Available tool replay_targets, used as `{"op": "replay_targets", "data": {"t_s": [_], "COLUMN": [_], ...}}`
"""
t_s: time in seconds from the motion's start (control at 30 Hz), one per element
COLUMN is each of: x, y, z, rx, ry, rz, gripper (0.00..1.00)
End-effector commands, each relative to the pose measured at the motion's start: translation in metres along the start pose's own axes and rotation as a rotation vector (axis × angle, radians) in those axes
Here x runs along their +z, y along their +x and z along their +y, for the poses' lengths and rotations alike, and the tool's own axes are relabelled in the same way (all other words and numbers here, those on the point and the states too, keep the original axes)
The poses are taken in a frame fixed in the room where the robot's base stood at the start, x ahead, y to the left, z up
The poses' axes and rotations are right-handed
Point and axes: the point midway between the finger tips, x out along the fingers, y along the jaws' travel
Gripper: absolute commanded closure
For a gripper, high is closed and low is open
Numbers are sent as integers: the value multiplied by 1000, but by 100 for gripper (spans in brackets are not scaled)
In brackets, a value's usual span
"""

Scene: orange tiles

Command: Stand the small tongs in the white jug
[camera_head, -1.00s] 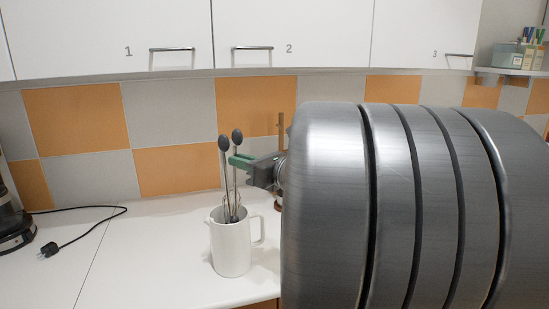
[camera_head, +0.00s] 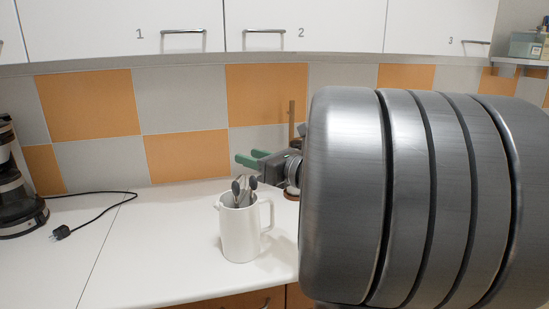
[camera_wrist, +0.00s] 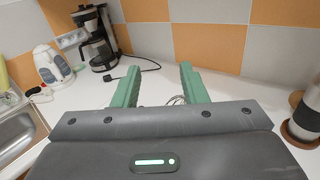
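The white jug (camera_head: 239,235) stands upright on the white counter. The small tongs (camera_head: 237,190) are inside it, with their dark rounded ends just above the rim; the rest is hidden by the jug wall. My gripper (camera_head: 247,158), with green fingers, is above and behind the jug, clear of the tongs. In the wrist view my gripper (camera_wrist: 155,75) is open, its two fingers wide apart with nothing held. A thin wire-like shape shows low beside the right finger there; I cannot tell what it is.
A coffee maker (camera_head: 12,190) stands at the left, with a black cord and plug (camera_head: 60,232) on the counter. The wrist view also shows a white kettle (camera_wrist: 50,66) and a sink (camera_wrist: 14,132). A wooden post (camera_head: 291,120) stands behind my arm. Cabinets (camera_head: 300,25) hang above.

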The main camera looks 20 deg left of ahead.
Motion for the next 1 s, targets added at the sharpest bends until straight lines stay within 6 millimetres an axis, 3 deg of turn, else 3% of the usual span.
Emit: {"op": "replay_targets", "data": {"t_s": [0.23, 0.37, 1.0], "x": [0, 0, 0], "y": [-3, -15, -114], "z": [0, -1, -1], "rx": [-1, -4, -5], "ry": [0, 0, 0], "rz": [0, 0, 0], "gripper": [61, 61, 61]}}
